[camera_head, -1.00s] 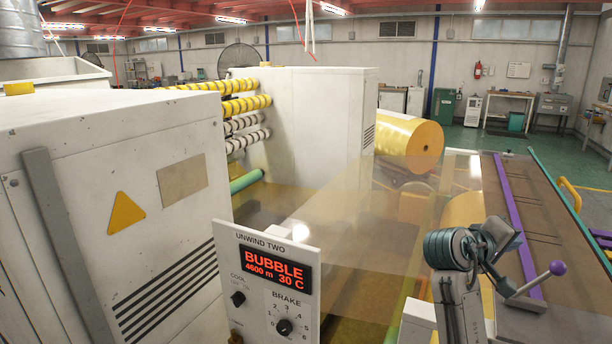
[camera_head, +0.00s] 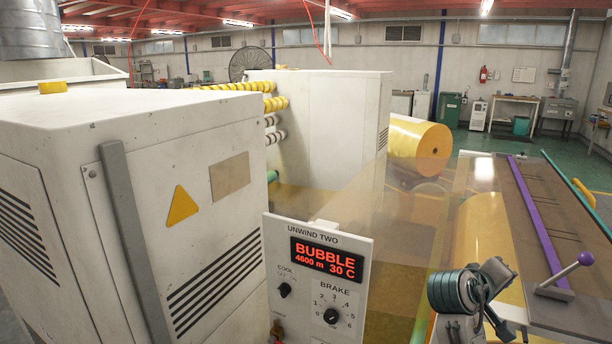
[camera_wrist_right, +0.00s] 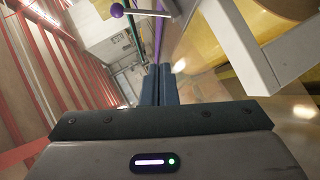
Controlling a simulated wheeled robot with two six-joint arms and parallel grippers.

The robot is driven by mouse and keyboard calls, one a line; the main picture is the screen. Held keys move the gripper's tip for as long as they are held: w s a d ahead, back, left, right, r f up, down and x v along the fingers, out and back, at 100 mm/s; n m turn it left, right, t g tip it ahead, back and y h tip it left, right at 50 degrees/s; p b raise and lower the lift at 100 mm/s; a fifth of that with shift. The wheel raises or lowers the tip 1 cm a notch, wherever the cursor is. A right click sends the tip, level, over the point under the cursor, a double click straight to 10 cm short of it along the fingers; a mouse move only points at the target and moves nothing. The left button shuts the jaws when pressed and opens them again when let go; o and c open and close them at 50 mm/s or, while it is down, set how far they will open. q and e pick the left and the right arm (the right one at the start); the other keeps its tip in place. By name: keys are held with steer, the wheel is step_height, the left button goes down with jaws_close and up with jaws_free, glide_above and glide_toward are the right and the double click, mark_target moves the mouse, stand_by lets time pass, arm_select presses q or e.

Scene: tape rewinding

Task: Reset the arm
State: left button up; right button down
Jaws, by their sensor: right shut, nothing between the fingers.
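My right arm (camera_head: 470,292), grey with dark teal rings, rises at the lower right of the head view. It is left of a lever with a purple ball knob (camera_head: 586,258) and apart from it. In the right wrist view my right gripper (camera_wrist_right: 160,68) has its two dark blue fingers together, with nothing between them. The purple knob (camera_wrist_right: 117,10) shows at the top of that view, beyond the fingertips and not touched. My left gripper is not in view.
A white machine cabinet (camera_head: 180,160) fills the left. The control panel (camera_head: 318,280) reads UNWIND TWO, BUBBLE, 4600 m, 30 C. Clear film (camera_head: 390,230) stretches behind it. A yellow roll (camera_head: 415,145) lies further back. A purple bar (camera_head: 535,215) runs along the brown table at right.

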steer(key=s+a+f+y, duration=0.35)
steer(key=s+f, duration=0.25)
steer(key=f, duration=0.3)
steer(key=s+a+f+y, duration=0.2)
steer(key=s+a+f, duration=0.25)
steer(key=f, duration=0.45)
steer(key=s+a+f+g+y, duration=0.1)
steer(key=s+a+f+y, duration=0.3)
steer(key=s, duration=0.7)
steer(key=s+a+f+g+y, duration=0.1)
steer(key=s+a+f+y, duration=0.2)
steer(key=s+a+f, duration=0.5)
steer(key=s+d+f+m+g, duration=0.1)
steer(key=d+f, duration=0.2)
steer(key=f, duration=1)
steer(key=d+f+g, duration=0.1)
steer(key=d+f, duration=0.2)
steer(key=f, duration=1)
steer(key=s+d+f, duration=0.1)
steer(key=s+f, duration=1.7)
steer(key=f, duration=0.2)
steer(key=shift+s+f+g, duration=0.35)
steer(key=shift+g, duration=0.05)
